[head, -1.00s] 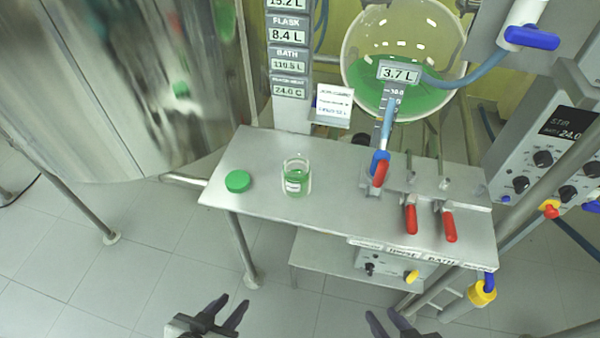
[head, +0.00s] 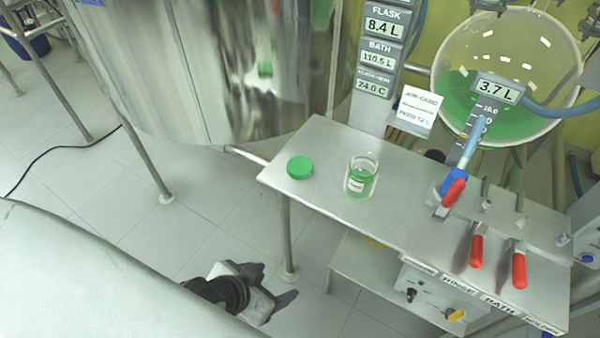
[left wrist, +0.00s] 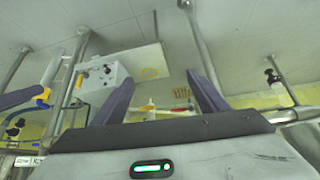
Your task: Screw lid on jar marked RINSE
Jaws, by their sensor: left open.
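A green lid (head: 300,167) lies flat on the left end of the metal shelf (head: 330,222) in the head view. An open glass jar (head: 361,176) with green liquid and a white label stands upright to its right, apart from it. The label is too small to read. My left gripper (head: 272,283) is low and left of the shelf, open and empty, touching neither lid nor jar. Its spread fingers also show in the left wrist view (left wrist: 160,78). My right gripper is out of view.
Red-handled valves (head: 476,251) line the right half of the shelf. A card (head: 417,110) stands behind the jar. A round glass vessel (head: 505,65) with green liquid hangs at the back right. A large steel tank (head: 200,75) stands at the back left.

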